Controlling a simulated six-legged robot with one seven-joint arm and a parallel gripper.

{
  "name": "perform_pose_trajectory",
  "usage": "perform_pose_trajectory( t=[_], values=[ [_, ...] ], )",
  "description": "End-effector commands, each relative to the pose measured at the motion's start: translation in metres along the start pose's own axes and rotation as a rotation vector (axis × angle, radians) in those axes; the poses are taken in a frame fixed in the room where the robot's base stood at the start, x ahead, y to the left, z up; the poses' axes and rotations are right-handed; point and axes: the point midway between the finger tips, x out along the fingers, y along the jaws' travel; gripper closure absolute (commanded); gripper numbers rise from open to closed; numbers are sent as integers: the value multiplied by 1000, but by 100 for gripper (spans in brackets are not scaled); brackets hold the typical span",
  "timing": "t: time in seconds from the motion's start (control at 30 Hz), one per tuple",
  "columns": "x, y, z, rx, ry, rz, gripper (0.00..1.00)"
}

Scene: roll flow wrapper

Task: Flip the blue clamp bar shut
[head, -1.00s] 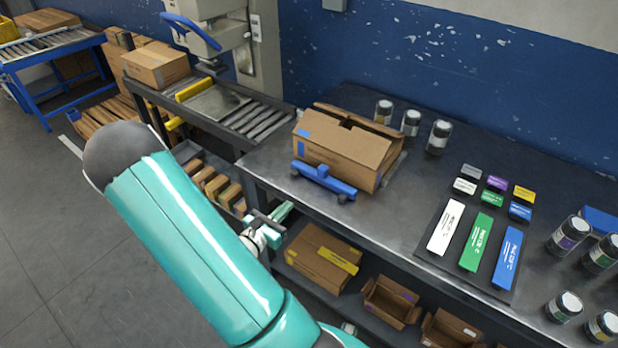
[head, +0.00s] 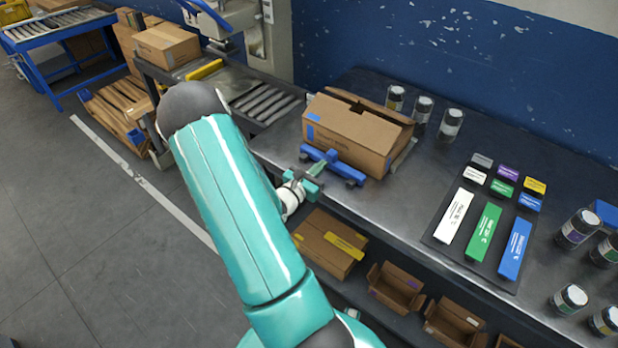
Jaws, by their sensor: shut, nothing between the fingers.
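The blue clamp bar (head: 340,168) lies low along the front of an open cardboard box (head: 352,134) near the table's front edge. It has a dark round end at the right. My gripper (head: 319,168) is shut and empty, with its teal fingertips at the left part of the bar. They overlap the bar in this view; I cannot tell whether they touch it. My teal arm comes up from below and hides part of the floor and the lower shelf.
Several jars (head: 450,124) stand behind and right of the box. A dark mat (head: 432,241) holds coloured blocks and strips. Roller conveyor (head: 268,107) is at left. Cartons (head: 328,243) sit on the shelf below. The tabletop between box and mat is clear.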

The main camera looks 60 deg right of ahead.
Motion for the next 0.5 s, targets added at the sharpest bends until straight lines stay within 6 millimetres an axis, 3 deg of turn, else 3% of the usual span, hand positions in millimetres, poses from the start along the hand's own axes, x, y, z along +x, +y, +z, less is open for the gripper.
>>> perform_pose_trajectory(
  t=[0.2,0.5],
  values=[
    [17,0,0,0,1,-1,100],
    [18,0,0,0,1,0,100]
  ],
)
